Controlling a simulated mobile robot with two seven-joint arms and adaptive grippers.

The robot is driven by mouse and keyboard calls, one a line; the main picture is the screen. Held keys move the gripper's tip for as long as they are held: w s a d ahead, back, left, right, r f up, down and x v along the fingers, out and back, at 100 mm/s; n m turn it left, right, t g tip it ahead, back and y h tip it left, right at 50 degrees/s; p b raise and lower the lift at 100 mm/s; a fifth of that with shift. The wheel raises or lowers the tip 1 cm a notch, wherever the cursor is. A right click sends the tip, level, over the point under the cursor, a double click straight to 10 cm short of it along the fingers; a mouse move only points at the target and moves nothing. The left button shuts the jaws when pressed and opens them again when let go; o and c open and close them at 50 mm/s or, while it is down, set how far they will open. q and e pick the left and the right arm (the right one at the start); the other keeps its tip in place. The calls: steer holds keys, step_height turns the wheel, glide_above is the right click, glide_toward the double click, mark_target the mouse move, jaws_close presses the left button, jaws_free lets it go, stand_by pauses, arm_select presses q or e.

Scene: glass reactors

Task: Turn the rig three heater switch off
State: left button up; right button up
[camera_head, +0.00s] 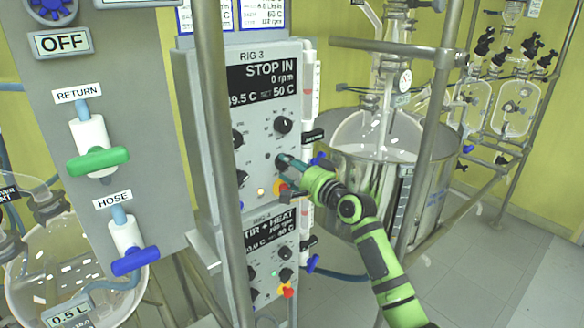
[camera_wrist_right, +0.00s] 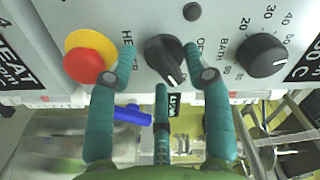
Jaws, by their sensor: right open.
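The rig three panel (camera_head: 262,80) stands near the middle of the head view, marked RIG 3, its display reading STOP IN, 0 rpm and set 50 C. The heater switch, a black knob (camera_wrist_right: 164,60), shows in the wrist view with a partly hidden HE... label on its left and an OF... label on its right. A pale pointer line lies on its lower part. My right gripper (camera_head: 283,161) is at the panel. In the wrist view its teal fingers (camera_wrist_right: 158,58) are open on either side of the knob; I cannot tell whether they touch it. My left gripper is not in view.
A red button on a yellow base (camera_wrist_right: 90,57) is close beside the left finger, and the BATH dial (camera_wrist_right: 262,55) is to the right. A metal post (camera_head: 222,170) stands before the panel's left side. A glass vessel in a steel bath (camera_head: 380,170) stands right.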

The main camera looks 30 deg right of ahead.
jaws_close()
steer(key=shift+n, duration=0.3)
steer(key=n+b, duration=0.2)
steer(key=shift+f+n, duration=0.1)
steer(key=shift+n, duration=0.2)
steer(key=shift+d+r+n+b, duration=0.15)
steer(key=shift+n+b, duration=0.45)
steer(key=shift+n, duration=1.55)
steer(key=shift+r+n+b, duration=0.1)
steer(key=shift+n+b, duration=0.5)
steer(key=shift+n, duration=1.85)
jaws_free()
